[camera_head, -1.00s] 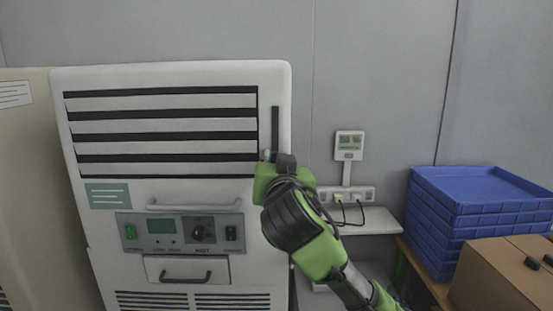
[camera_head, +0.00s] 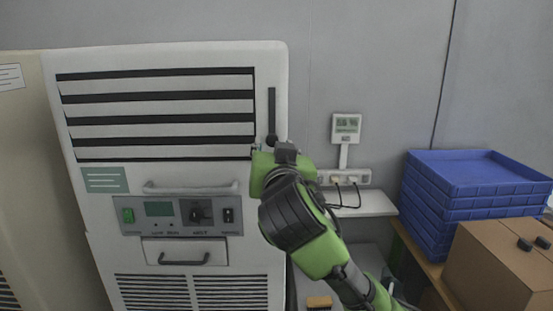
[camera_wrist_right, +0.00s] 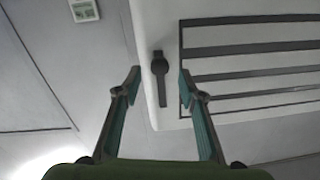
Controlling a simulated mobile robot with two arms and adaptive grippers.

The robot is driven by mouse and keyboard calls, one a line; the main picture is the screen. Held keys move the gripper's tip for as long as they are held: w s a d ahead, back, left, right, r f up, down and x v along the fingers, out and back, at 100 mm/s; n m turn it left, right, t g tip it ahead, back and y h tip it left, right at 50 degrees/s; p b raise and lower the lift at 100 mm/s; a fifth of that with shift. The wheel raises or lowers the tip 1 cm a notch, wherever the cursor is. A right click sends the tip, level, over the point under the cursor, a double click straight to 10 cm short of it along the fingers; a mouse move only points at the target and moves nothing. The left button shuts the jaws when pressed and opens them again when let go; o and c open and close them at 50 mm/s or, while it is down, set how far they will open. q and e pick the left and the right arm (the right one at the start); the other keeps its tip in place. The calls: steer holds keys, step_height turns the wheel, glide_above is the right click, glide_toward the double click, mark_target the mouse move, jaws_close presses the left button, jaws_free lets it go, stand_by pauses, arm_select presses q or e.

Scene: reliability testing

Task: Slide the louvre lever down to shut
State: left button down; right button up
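The louvre lever's dark round knob (camera_head: 271,140) sits at the lower end of its vertical slot (camera_head: 271,108), right of the louvre (camera_head: 155,112) on a white cabinet. Dark gaps show between the louvre's white slats. My right gripper (camera_head: 268,152) is at the slot's lower end, just below the knob. In the right wrist view, turned upside down, its two fingers (camera_wrist_right: 160,72) stand apart with the knob (camera_wrist_right: 158,62) between and beyond their tips, seemingly untouched. The fingers are mostly hidden in the head view. My left gripper is not in view.
Below the louvre are a handle (camera_head: 190,188), a control panel (camera_head: 178,214) and a drawer (camera_head: 184,251). Right of my arm are a wall display (camera_head: 346,128), a shelf with plugged cables (camera_head: 362,203), stacked blue trays (camera_head: 470,190) and a cardboard box (camera_head: 495,262).

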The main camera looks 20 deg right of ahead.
steer(key=v, duration=0.8)
steer(key=shift+s, duration=0.1)
